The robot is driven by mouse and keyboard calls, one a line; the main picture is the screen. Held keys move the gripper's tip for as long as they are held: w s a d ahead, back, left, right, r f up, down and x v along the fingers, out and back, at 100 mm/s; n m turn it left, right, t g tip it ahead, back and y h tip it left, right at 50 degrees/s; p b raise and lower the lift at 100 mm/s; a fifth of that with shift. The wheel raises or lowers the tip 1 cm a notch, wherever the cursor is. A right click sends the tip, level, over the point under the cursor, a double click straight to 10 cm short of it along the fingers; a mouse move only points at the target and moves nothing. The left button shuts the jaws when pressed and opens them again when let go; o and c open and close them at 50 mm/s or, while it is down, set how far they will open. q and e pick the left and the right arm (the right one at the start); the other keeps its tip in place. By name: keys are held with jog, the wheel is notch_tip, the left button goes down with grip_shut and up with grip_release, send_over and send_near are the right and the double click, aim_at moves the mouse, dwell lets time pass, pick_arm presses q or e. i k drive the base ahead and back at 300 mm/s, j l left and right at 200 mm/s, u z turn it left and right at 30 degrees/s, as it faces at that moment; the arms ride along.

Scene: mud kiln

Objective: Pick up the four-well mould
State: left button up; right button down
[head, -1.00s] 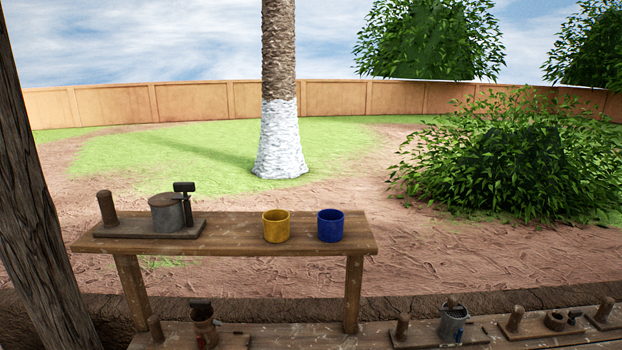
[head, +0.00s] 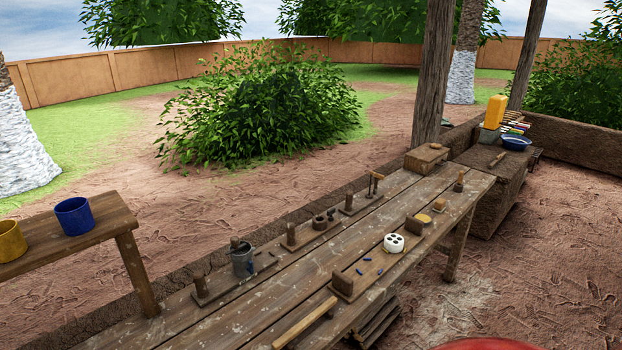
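A small round white block with several dark holes in its top (head: 393,243) sits on the long wooden workbench (head: 240,318), near its front edge. It looks like the four-well mould, though it is small in the head view and I cannot count the wells surely. It stands upright, beside a wooden board with a peg (head: 342,283) and a few small blue pieces (head: 366,270). Nothing touches it from above. Neither of my grippers shows in the head view.
On the bench are a grey metal cup (head: 242,260), several pegged wooden boards, a wooden rod (head: 305,322) and a wooden box (head: 426,158). A small table (head: 100,222) holds blue (head: 74,216) and yellow (head: 10,240) cups. Posts rise behind the bench. Dirt ground lies clear at the right.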

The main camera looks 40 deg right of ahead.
aim_at(394, 243)
jog(key=z, duration=1.9)
